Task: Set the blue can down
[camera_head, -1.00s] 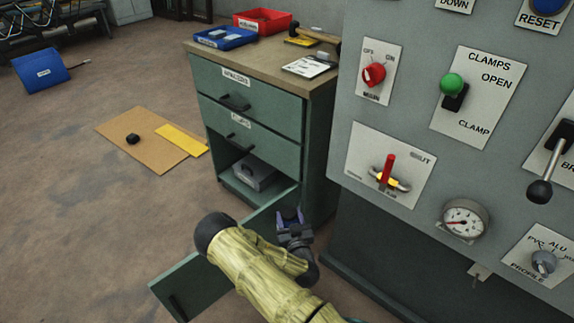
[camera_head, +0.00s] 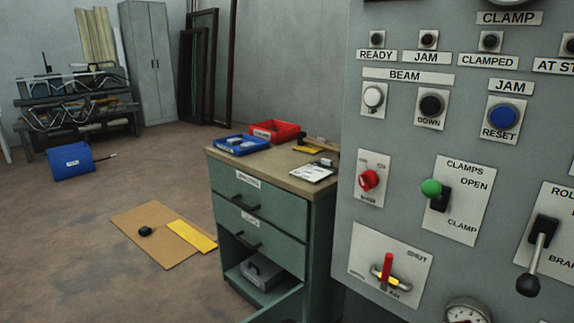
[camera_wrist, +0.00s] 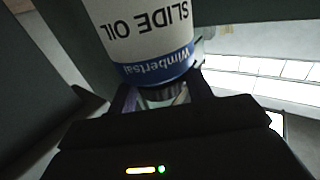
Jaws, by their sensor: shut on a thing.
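The can (camera_wrist: 145,35) shows in the wrist view, with a white label reading "SLIDE OIL" and a blue band with a brand name. The label's lettering is upside down in the picture. My gripper (camera_wrist: 163,93) is shut on the can near its narrow, shiny end, below the blue band. The far end of the can runs out of the top of the frame. Neither my gripper nor the can shows in the head view. Whether the can touches any surface cannot be told.
A green drawer cabinet (camera_head: 262,199) has an open lower compartment holding a grey case (camera_head: 262,271). Its wooden top (camera_head: 285,178) carries a blue tray (camera_head: 240,144), a red tray (camera_head: 275,130) and papers. A grey control panel (camera_head: 458,150) stands at right. Cardboard (camera_head: 160,240) lies on the floor.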

